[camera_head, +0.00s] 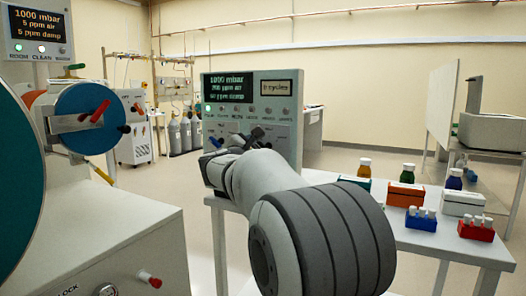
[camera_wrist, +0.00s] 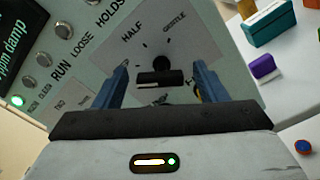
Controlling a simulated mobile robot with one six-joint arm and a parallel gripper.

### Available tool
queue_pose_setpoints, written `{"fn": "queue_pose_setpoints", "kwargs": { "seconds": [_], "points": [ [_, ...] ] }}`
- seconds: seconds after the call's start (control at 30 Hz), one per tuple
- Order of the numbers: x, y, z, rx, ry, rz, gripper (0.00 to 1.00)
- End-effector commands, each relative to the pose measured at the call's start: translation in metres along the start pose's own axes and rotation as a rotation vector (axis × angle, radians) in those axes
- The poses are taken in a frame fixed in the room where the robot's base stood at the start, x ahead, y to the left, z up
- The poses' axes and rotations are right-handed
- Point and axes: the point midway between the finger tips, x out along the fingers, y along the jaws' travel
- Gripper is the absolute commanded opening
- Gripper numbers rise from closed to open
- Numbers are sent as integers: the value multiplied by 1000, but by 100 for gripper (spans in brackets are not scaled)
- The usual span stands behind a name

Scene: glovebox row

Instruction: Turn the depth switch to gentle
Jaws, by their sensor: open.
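The depth switch (camera_wrist: 161,79) shows in the wrist view as a black knob with a bar handle on a light plate of the grey panel. The words HALF and GENTLE are printed above it in this view, GENTLE to the upper right. Which word it points to I cannot tell. My gripper (camera_wrist: 162,68) is open, its two blue fingers on either side of the switch, with gaps showing between fingers and handle. In the head view the control box (camera_head: 281,105) stands on the bench, and my arm covers its lower front and the switch.
A row of small knobs (camera_wrist: 64,30) and a green lamp (camera_wrist: 17,101) lie left of the switch in the wrist view. Bottles and coloured boxes, including an orange one (camera_head: 405,195) and a red one (camera_head: 476,231), stand on the bench right of my arm. A glovebox with a blue round door (camera_head: 88,118) is at left.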

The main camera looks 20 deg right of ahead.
Motion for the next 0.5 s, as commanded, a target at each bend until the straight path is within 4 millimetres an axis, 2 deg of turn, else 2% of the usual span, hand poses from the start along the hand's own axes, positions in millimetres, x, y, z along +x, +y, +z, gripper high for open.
{"fn": "queue_pose_setpoints", "kwargs": {
  "seconds": [0.1,0.37,0.5],
  "points": [
    [8,-1,0,-1,-1,-2,65],
    [10,-1,0,0,0,-2,65],
    [10,-1,0,0,0,-2,56]
  ]
}}
